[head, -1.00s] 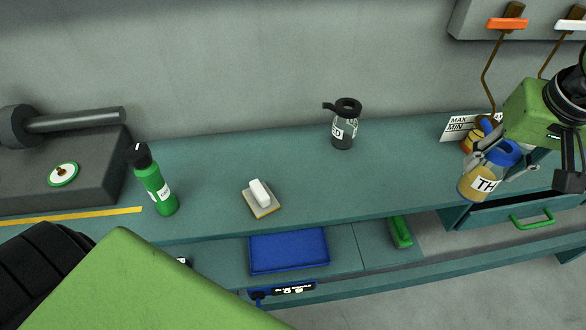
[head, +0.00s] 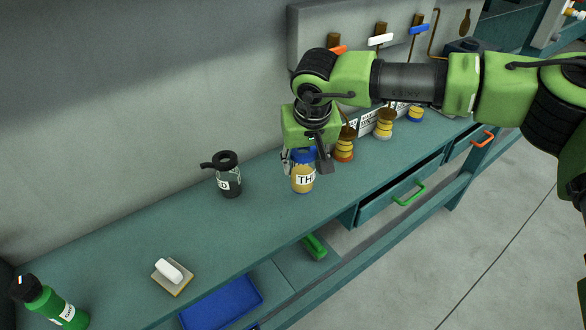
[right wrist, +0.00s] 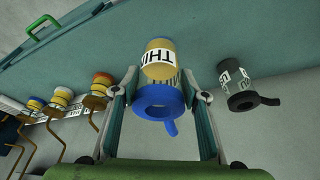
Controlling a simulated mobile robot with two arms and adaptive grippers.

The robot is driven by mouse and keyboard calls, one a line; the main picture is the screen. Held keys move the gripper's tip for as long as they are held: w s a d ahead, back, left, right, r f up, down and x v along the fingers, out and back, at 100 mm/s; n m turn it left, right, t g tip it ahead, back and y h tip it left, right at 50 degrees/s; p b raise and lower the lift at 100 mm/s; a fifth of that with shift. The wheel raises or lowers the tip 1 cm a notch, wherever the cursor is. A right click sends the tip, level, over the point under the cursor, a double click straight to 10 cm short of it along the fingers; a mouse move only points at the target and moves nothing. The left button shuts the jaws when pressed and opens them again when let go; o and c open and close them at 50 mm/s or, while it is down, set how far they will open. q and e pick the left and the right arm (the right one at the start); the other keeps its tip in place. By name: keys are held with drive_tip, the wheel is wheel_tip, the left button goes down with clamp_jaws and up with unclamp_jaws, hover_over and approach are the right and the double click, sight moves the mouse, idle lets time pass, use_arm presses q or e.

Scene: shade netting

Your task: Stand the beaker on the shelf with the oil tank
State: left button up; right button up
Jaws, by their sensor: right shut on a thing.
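A blue-topped beaker (head: 302,181) with yellow contents and a white label starting "TH" is over the teal bench top in the head view. My right gripper (head: 303,160) is shut on it from above, and the beaker is upright. I cannot tell whether its base touches the bench. In the right wrist view the beaker (right wrist: 160,62) is between the two fingers (right wrist: 163,90), its blue rim and spout nearest the camera. A similar dark beaker (head: 228,176) stands to the left. I cannot pick out an oil tank. My left gripper is out of view.
A drawer with a green handle (head: 408,194) is open below. A white block (head: 168,270), a green bottle (head: 48,303) and a lower shelf with a blue tray (head: 222,302) are at left. Bench between is clear.

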sight(297, 157)
drive_tip(key=shift+w+a+f+p, duration=0.25)
drive_tip(key=shift+a+f, duration=0.2)
drive_tip(key=shift+f, duration=0.2)
drive_tip(key=shift+w+a+f+p, duration=0.15)
drive_tip(key=shift+w+a+f, duration=0.1)
drive_tip(key=shift+a+f, duration=0.3)
drive_tip(key=x, duration=0.1)
drive_tip(key=p+x, duration=0.1)
drive_tip(key=x, duration=0.1)
drive_tip(key=shift+s+f, duration=0.3)
drive_tip(key=shift+f, duration=0.1)
drive_tip(key=shift+d+f, duration=0.1)
drive_tip(key=o, duration=1.2)
drive_tip(key=shift+s+r, duration=0.1)
drive_tip(key=shift+r, duration=0.25)
drive_tip(key=b+v, duration=0.3)
drive_tip(key=v, duration=0.7)
drive_tip(key=shift+s+r, duration=0.15)
drive_tip(key=shift+r, duration=0.1)
drive_tip(key=shift+s+r, duration=0.2)
drive_tip(key=shift+r, duration=0.3)
